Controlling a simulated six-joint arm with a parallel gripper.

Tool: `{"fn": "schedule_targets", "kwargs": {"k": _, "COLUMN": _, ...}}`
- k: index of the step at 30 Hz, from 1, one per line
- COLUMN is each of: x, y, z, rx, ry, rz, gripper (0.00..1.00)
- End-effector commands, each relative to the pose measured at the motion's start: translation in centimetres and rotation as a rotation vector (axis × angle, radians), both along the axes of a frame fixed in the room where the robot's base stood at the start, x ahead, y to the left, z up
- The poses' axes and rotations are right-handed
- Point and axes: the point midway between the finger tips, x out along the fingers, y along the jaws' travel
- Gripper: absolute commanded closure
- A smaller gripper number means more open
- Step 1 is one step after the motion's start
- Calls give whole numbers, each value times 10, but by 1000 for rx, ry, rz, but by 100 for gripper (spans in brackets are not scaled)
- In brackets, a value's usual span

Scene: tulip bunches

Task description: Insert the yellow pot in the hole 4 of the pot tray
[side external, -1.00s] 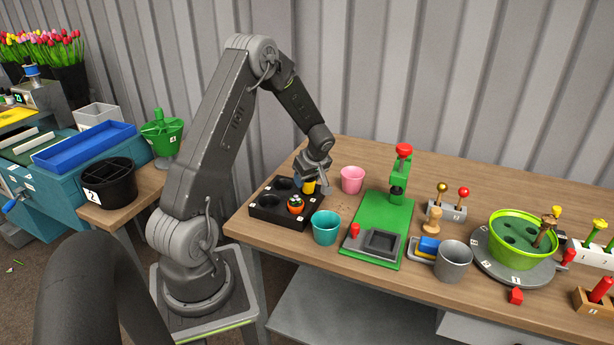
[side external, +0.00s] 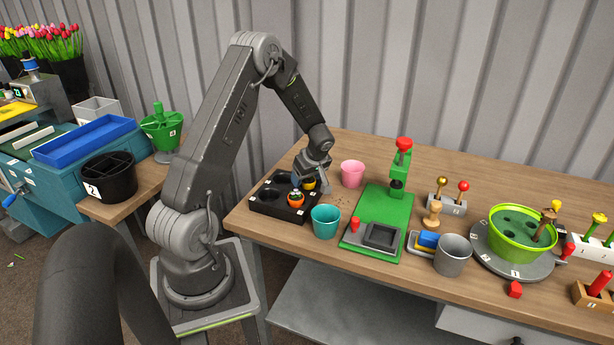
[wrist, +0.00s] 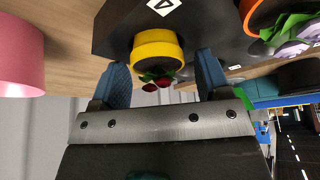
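The yellow pot (side external: 309,184) with a small red-flowered plant sits in the back-right hole of the black pot tray (side external: 264,212). In the wrist view the yellow pot (wrist: 158,48) shows its rim and upper wall above the tray (wrist: 115,28), looking upright; its base is hidden. A white label lies beside it; I cannot read its number surely. My gripper (side external: 304,182) is over this hole. In the wrist view its blue fingers (wrist: 163,72) are spread on both sides of the plant, with gaps to the pot. My gripper looks open and empty.
An orange pot (side external: 296,200) with a plant sits in the tray's front-right hole. A pink cup (side external: 352,173) stands close right of my gripper, a teal cup (side external: 325,221) in front. A green press (side external: 385,222) stands further right. The left holes look empty.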

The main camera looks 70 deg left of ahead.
Motion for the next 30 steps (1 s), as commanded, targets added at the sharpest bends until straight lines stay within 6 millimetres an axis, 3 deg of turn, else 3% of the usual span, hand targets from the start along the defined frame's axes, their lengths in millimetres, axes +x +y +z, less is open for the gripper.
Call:
{"fn": "schedule_targets", "kwargs": {"k": 13, "x": 1, "y": -4, "z": 9, "rx": 1, "ry": 0, "rz": 1, "gripper": 22}}
{"fn": "schedule_targets", "kwargs": {"k": 30, "x": 10, "y": -49, "z": 111, "rx": 2, "ry": -2, "rz": -1, "gripper": 22}}
